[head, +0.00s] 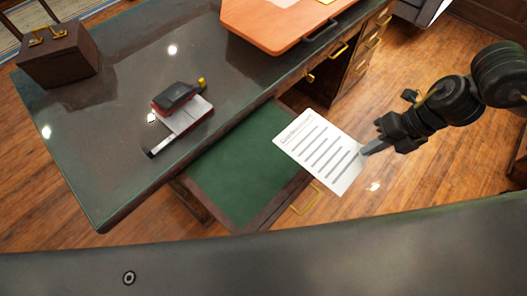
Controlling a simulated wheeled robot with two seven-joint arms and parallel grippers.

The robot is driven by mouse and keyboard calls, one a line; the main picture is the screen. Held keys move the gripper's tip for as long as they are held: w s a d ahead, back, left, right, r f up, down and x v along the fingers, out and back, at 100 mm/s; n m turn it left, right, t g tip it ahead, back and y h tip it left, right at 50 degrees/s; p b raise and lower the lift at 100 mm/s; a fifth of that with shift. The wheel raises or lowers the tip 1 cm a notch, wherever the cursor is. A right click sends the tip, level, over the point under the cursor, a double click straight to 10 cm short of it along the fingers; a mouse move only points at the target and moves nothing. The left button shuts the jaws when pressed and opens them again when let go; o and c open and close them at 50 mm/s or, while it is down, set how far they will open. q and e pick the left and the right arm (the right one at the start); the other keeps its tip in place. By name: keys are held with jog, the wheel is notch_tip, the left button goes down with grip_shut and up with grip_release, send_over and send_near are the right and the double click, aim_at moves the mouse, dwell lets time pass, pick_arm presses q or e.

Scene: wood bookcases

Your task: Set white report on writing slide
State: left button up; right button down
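The white report (322,151), a sheet with dark printed lines, is tilted over the right edge of the writing slide. My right gripper (369,150) comes in from the right and is shut on the report's right edge. The writing slide (238,172) is a green-topped board with a wooden rim, pulled out from the desk's front. The report overlaps the slide's right part; I cannot tell whether they touch. My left gripper is not in view.
Brass-handled drawers (358,60) stand right of the slide. The slide's green surface is mostly bare.

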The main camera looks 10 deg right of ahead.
aim_at(338, 132)
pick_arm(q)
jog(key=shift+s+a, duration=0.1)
pick_arm(e)
jog(key=shift+a, duration=0.1)
